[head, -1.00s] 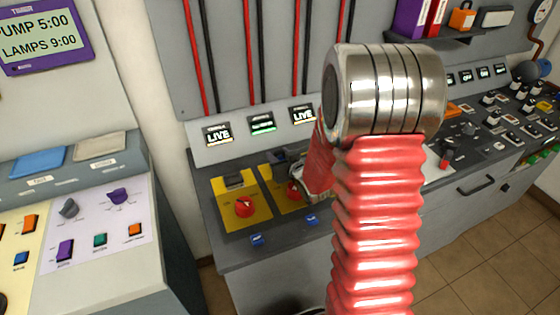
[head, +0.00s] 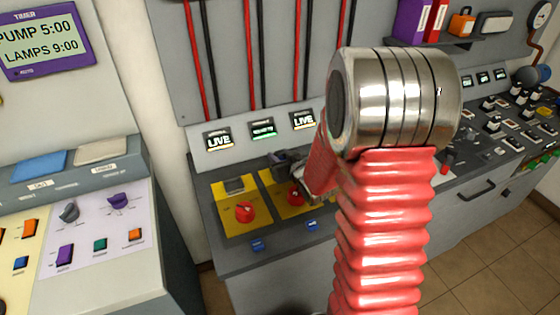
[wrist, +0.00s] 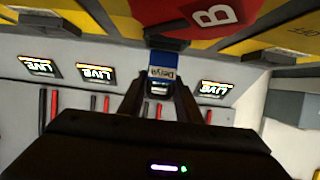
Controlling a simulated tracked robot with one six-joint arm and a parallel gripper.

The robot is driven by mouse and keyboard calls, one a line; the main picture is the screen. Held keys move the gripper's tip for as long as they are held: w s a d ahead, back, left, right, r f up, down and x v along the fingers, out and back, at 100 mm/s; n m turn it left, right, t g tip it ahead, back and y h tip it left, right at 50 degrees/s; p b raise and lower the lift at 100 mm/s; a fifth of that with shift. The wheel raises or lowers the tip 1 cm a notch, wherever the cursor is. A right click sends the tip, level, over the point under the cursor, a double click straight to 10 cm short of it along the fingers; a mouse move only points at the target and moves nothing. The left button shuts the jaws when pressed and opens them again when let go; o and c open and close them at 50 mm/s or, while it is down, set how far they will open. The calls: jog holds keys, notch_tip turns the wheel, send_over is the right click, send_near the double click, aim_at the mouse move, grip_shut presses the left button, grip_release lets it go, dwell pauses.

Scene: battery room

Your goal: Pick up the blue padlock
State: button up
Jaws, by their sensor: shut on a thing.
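The blue padlock (wrist: 163,74), with a white name label, sits between the two dark fingers of my gripper (wrist: 160,86) in the wrist view. My gripper is shut on it. In the head view my gripper (head: 285,163) shows only partly, above the right yellow panel and behind my red arm. I cannot make out the padlock there. In the wrist view it is close to a large red knob (wrist: 205,14) marked B; whether they touch is unclear.
Two red knobs (head: 245,212) sit on yellow panels, with two small blue pieces (head: 257,245) at the bench's front edge. Lit displays (head: 219,139) line the back. A control cabinet (head: 130,265) stands at left. Open floor (head: 490,260) shows at right.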

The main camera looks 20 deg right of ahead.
aim_at(279, 152)
notch_tip(279, 152, up, 8)
jog(key=shift+r, duration=0.1)
jog(key=shift+a, duration=0.1)
dwell(0.8)
